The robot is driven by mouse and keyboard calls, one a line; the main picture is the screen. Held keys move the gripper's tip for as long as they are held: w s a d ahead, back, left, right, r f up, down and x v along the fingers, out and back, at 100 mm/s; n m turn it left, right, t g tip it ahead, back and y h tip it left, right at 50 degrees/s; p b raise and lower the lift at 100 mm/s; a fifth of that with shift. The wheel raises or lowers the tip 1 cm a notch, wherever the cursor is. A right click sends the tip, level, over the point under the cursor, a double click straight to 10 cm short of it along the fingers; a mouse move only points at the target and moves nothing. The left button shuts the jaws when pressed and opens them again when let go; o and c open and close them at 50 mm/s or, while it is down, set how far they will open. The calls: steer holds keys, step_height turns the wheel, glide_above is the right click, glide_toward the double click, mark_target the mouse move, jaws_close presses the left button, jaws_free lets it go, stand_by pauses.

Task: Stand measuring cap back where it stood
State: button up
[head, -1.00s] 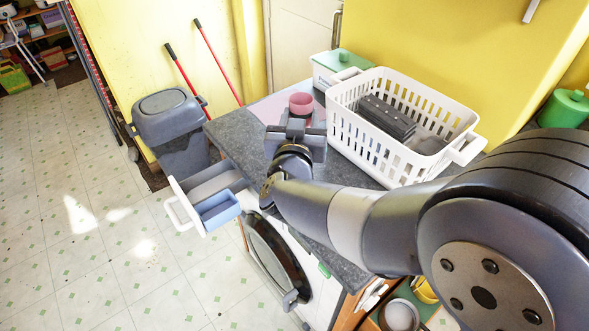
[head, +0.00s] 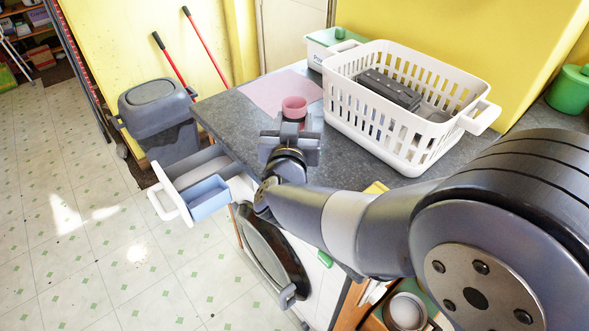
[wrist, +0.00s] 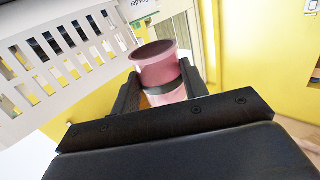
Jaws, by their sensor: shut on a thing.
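The measuring cap (head: 294,106) is a small pink cup. My gripper (head: 291,128) is shut on it and holds it upright above the counter, near the near edge of the pink mat (head: 270,93). In the wrist view the cap (wrist: 156,68) sits between the two dark fingers (wrist: 162,92), with its rim above them. The fingers and wrist hide part of its lower body in the head view. I cannot tell the exact height of the cap over the counter.
A white slotted basket (head: 350,110) with dark items stands right of my gripper. Behind it is a green-lidded powder box (head: 335,38). An open drawer (head: 163,203) with a blue compartment juts out at left, near a grey bin (head: 158,110). The grey counter (head: 225,115) is clear left of my gripper.

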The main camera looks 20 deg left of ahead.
step_height(320, 180, down, 10)
steer(key=shift+f+b, duration=0.15)
steer(key=shift+b, duration=0.45)
steer(key=shift+s+d+f+b, duration=0.15)
steer(key=shift+f+b, duration=0.55)
steer(key=shift+b, duration=0.05)
steer(key=o, duration=1)
steer(key=shift+f, duration=0.15)
steer(key=shift+o, duration=0.2)
steer(key=shift+r+p, duration=0.8)
steer(key=shift+p, duration=0.15)
steer(key=b+v, duration=0.1)
steer(key=v, duration=1)
steer(key=shift+s+r, duration=0.2)
steer(key=shift+s, duration=0.2)
